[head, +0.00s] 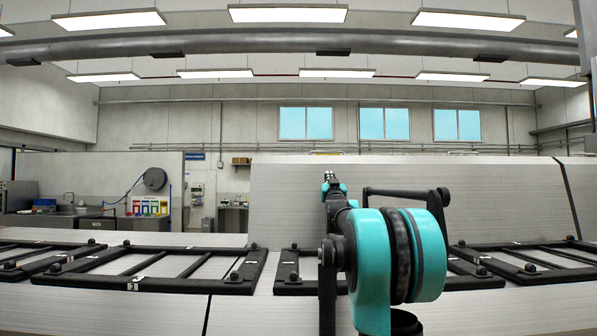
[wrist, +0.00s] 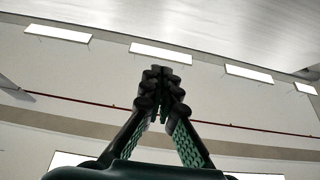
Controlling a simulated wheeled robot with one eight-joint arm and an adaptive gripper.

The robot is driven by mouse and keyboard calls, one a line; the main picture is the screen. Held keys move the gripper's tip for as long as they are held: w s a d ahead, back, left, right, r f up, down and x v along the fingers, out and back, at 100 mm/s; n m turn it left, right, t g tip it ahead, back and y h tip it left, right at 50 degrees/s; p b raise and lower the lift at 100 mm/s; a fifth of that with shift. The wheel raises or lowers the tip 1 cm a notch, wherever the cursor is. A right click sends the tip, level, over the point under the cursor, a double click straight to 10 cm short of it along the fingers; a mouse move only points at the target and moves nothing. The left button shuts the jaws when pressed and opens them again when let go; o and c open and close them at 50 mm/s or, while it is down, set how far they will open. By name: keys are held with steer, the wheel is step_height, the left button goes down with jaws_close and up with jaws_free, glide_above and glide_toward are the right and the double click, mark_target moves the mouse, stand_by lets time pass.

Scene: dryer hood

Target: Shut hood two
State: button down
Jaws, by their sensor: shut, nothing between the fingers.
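A large grey hood panel (head: 460,185) stands raised behind the black frame marked 2 (head: 293,281) in the head view. I take it to be hood two, standing open. My gripper (head: 330,176) points upward in front of the panel's upper left part, near its top edge. Whether it touches the panel cannot be told. In the wrist view my gripper (wrist: 161,72) has its dark fingers together and empty, with ceiling lights beyond. A smooth grey surface (wrist: 230,25) fills the top of that view; which part it is cannot be told. My arm hides part of the panel and frame.
A frame marked 3 (head: 132,285) lies on the low grey surface at left, with no raised panel behind it. Another raised panel (head: 582,195) stands at right, across a narrow dark gap. A sink counter (head: 60,222) is far back left. Space above the panels is open.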

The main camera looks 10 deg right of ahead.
mark_target(324, 168)
steer(key=x, duration=1)
steer(key=shift+w+a, duration=0.1)
steer(key=shift+a, duration=0.25)
steer(key=shift+w+d+f, duration=0.15)
steer(key=shift+w, duration=0.35)
steer(key=shift+w+d+f, duration=0.15)
steer(key=shift+w, duration=0.35)
steer(key=shift+w+d+f, duration=0.2)
steer(key=shift+w+f, duration=0.05)
steer(key=shift+w, duration=0.65)
